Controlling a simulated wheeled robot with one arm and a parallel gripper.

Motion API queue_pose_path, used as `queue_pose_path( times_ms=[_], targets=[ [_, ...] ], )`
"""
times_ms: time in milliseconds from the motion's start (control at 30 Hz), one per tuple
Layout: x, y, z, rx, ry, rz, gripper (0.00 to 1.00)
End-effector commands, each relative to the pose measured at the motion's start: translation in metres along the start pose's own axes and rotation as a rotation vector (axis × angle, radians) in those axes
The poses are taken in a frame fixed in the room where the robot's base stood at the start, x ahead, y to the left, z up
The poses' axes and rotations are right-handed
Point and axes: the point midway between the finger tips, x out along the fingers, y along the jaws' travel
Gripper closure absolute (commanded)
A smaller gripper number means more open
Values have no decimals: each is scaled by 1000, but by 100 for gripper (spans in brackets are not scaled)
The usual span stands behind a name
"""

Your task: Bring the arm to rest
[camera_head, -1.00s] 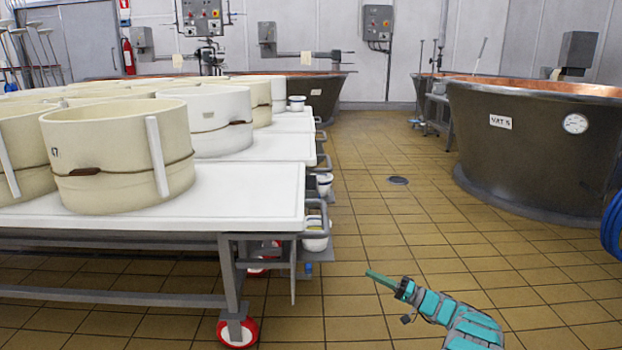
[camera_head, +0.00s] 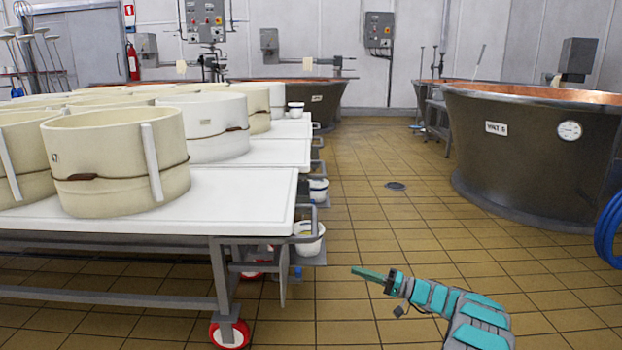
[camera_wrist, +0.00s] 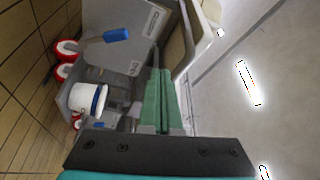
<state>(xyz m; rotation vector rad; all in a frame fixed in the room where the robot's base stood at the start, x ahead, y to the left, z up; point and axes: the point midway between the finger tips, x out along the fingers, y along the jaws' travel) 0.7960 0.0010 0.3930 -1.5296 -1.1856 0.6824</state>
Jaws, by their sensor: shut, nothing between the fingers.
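My gripper (camera_head: 356,271) is at the lower middle of the head view, at the end of my teal and grey arm. Its green fingers are shut together with nothing between them and point left toward the white table (camera_head: 240,205). In the wrist view the fingers (camera_wrist: 158,80) lie side by side. The gripper is apart from the table's right end, over the floor. The arm reaches in from the bottom right.
Cream cheese moulds (camera_head: 115,165) crowd the table, which stands on red-rimmed wheels (camera_head: 229,333). White buckets (camera_head: 308,238) sit at its right end. A copper vat (camera_head: 530,150) and a blue hose (camera_head: 609,230) are at right. The tiled aisle (camera_head: 385,215) between is clear.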

Motion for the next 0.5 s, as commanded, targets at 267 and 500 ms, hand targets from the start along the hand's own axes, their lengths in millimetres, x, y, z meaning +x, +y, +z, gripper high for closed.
queue_pose_path(
  times_ms=[267, 500],
  targets=[
    [57, -78, 40, 117, -168, 68, 100],
    [91, -143, 97, 202, -329, 182, 100]
  ],
)
